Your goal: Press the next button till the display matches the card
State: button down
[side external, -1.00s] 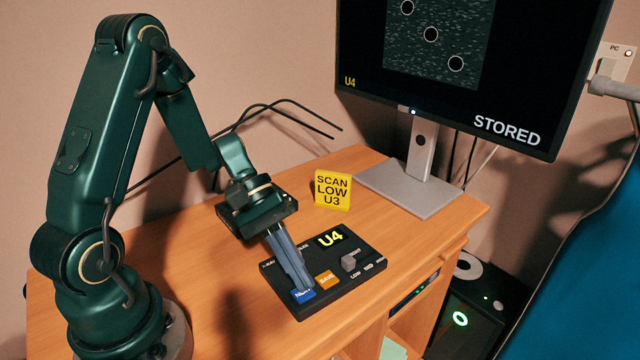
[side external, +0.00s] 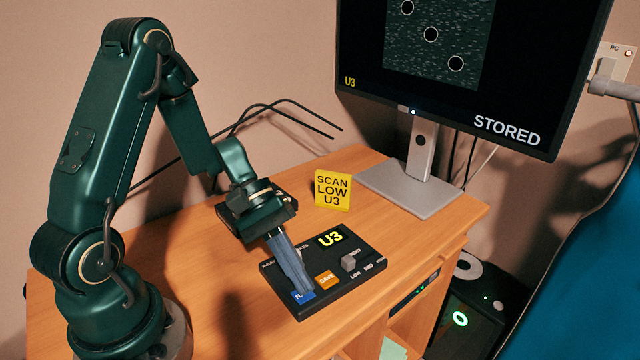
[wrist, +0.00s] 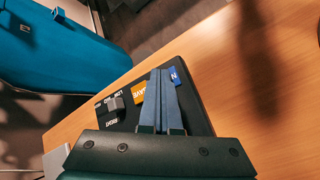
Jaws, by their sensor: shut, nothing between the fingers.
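The yellow card (side external: 333,190) stands on the desk and reads "SCAN LOW U3". The black control box (side external: 283,306) has a small display (side external: 330,238) lit with "U3". Its blue next button (side external: 297,296) is at the near left corner, partly covered by my fingertips; it also shows in the wrist view (wrist: 179,77), marked "N". My gripper (side external: 304,290) is shut and empty, pointing down with its tips at the blue button. I cannot tell whether they touch it. The monitor (side external: 440,105) shows "U3" at lower left and "STORED" at lower right.
An orange save button (side external: 326,280) sits just right of the blue one. A grey slider knob (side external: 351,261) is farther right, near the LOW and MID labels. The monitor stand (side external: 420,192) is behind. The desk's right edge lies close to the box.

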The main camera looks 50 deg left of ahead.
jog(key=shift+r, duration=0.85)
jog(key=shift+r, duration=2.5)
